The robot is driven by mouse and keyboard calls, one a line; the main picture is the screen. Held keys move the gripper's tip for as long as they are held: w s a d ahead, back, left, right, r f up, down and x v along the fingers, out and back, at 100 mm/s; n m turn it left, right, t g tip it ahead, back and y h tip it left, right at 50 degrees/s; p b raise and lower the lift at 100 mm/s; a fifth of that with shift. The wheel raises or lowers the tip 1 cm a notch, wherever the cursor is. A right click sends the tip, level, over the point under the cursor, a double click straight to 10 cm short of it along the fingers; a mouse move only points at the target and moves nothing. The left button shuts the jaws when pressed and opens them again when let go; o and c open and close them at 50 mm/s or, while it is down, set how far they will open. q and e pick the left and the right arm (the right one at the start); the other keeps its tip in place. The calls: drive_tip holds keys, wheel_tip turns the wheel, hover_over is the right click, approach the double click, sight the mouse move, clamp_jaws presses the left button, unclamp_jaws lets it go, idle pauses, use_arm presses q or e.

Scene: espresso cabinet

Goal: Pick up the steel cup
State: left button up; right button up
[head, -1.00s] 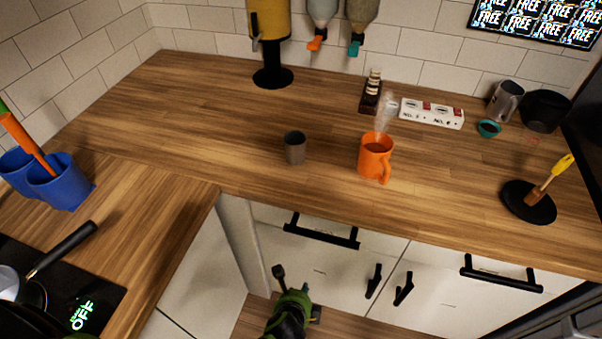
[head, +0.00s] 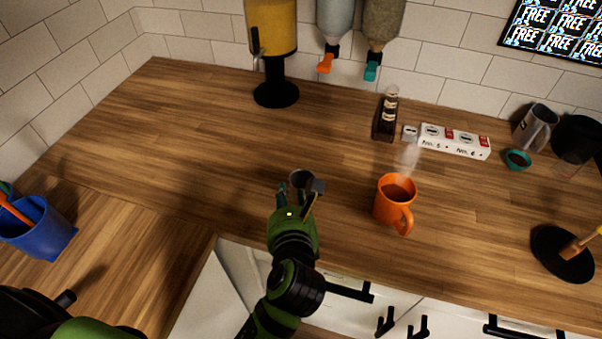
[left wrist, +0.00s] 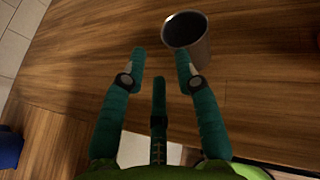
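The steel cup, a small grey cup (head: 301,177), stands upright on the wooden counter and is partly hidden behind my left gripper in the head view. My left gripper (head: 296,195) reaches over the counter's front edge towards it. In the left wrist view the dark-mouthed grey cup (left wrist: 198,45) stands ahead and to the right, close to the right fingertip. The left gripper (left wrist: 161,58) is open with nothing between its fingers. I cannot tell whether the right finger touches the cup. My right gripper is not in view.
A steaming orange mug (head: 393,200) stands close to the right of the gripper. A juice dispenser (head: 272,50), a dark bottle rack (head: 384,120) and a white power strip (head: 455,141) are behind. The counter left of the grey cup is clear.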

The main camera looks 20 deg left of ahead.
sight(292, 185)
use_arm(q)
drive_tip(key=x, duration=0.2)
drive_tip(key=p+x, duration=0.1)
drive_tip(key=shift+w+d+r, duration=0.15)
drive_tip(key=shift+w+d, duration=0.1)
drive_tip(key=shift+x, duration=1.15)
drive_tip(key=shift+w+f, duration=0.1)
drive_tip(key=shift+f, duration=0.15)
drive_tip(key=shift+r, duration=0.1)
clamp_jaws()
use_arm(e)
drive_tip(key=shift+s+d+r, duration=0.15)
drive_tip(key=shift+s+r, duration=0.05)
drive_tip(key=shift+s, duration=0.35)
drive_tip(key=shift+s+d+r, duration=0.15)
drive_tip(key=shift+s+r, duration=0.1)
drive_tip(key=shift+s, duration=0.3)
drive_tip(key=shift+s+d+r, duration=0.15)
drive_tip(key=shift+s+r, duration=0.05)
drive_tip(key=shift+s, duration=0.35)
